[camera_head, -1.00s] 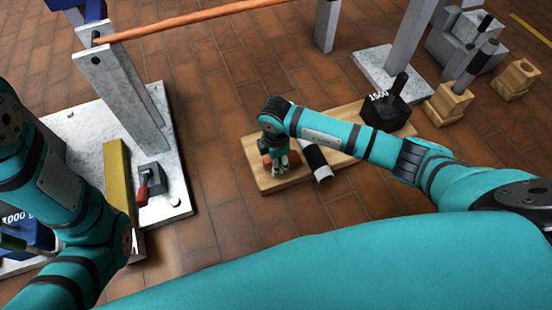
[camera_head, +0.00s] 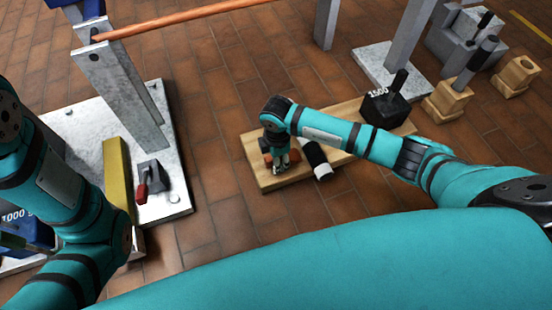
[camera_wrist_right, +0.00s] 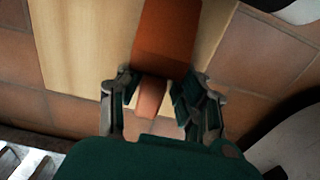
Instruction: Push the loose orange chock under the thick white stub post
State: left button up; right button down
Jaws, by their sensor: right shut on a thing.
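The orange chock (camera_wrist_right: 165,42) fills the top middle of the right wrist view, with a narrower tab between my fingers. My right gripper (camera_wrist_right: 155,112) is shut on that tab. In the head view my right gripper (camera_head: 281,168) points down over the left end of a wooden board, and orange shows on both sides of it.
The wooden board (camera_head: 262,182) also carries a black 1500 weight (camera_head: 385,105) at its right. A metal plate (camera_head: 180,208) with uprights and a red-handled clamp (camera_head: 143,185) stands left. Brown tiled floor between them is clear.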

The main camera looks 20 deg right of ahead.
jog(key=shift+d+p, duration=0.5)
jog(key=shift+d, duration=0.5)
jog(key=c, duration=0.8)
grip_release()
jog(key=shift+r, duration=0.1)
notch_tip(320, 180, up, 12)
dwell(0.4)
